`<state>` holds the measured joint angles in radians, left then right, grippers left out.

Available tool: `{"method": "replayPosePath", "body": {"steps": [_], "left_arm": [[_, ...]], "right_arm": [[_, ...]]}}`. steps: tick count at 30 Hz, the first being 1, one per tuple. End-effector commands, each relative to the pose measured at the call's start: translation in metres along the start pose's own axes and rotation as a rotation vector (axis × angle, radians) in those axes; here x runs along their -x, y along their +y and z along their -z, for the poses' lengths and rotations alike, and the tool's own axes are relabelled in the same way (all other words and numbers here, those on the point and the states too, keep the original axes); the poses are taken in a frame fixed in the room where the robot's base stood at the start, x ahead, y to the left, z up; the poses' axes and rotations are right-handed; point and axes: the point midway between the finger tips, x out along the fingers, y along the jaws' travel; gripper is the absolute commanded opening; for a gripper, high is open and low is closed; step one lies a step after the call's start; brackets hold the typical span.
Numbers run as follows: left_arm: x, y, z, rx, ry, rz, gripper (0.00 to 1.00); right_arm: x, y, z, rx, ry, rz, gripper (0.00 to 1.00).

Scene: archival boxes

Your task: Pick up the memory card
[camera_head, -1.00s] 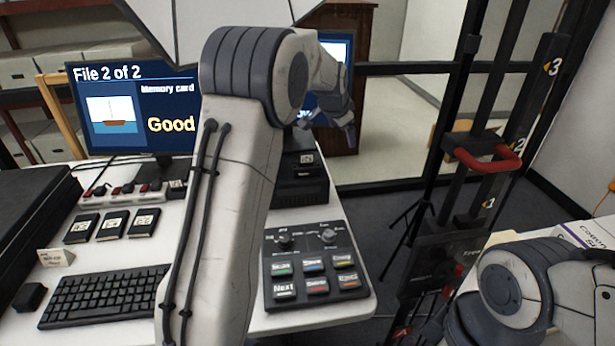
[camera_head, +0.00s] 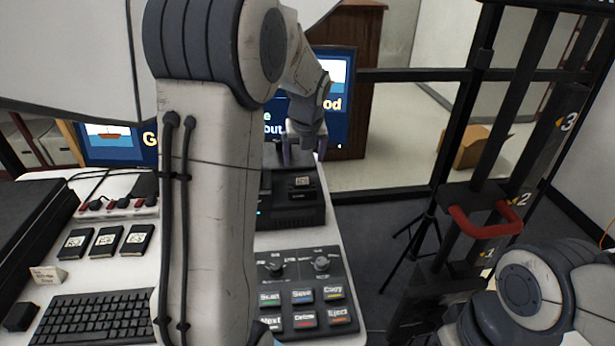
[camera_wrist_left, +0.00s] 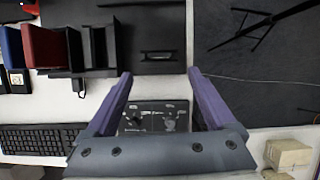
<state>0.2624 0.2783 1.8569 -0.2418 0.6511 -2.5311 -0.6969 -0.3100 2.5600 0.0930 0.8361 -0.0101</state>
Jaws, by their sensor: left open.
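A small black card with a white label (camera_head: 302,183) sits at the dark reader box (camera_head: 290,212) on the white desk; I cannot tell for sure that it is the memory card. Three black labelled cartridges (camera_head: 107,241) lie in a row on the left of the desk. My left gripper (camera_head: 304,152) points down, open and empty, behind and above the reader in the head view. In the left wrist view its purple fingers (camera_wrist_left: 160,75) are spread apart with nothing between them. My right gripper is out of view; only part of that arm shows at lower right.
A button panel (camera_head: 304,285) stands in front of the reader, with a keyboard (camera_head: 95,318) at left. A monitor (camera_head: 330,105) stands behind my left gripper. A black post frame with a red handle (camera_head: 485,220) is at right. My left arm hides the desk's middle.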

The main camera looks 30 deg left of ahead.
Motion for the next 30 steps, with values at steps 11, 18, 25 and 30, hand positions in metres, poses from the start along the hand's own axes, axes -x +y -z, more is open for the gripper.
{"method": "replayPosePath", "body": {"steps": [11,18,25,30], "left_arm": [[-0.048,0.004,0.002,-0.047,0.005,-0.008,0.89],[-0.071,0.004,0.001,-0.044,0.007,-0.008,0.89],[-0.101,0.003,-0.001,-0.044,0.004,-0.007,0.89],[-0.104,0.003,-0.002,-0.044,0.002,-0.006,0.89]], "right_arm": [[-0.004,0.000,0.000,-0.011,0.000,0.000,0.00],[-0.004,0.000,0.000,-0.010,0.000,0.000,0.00],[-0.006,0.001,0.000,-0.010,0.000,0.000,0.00],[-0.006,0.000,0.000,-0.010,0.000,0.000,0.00]]}}
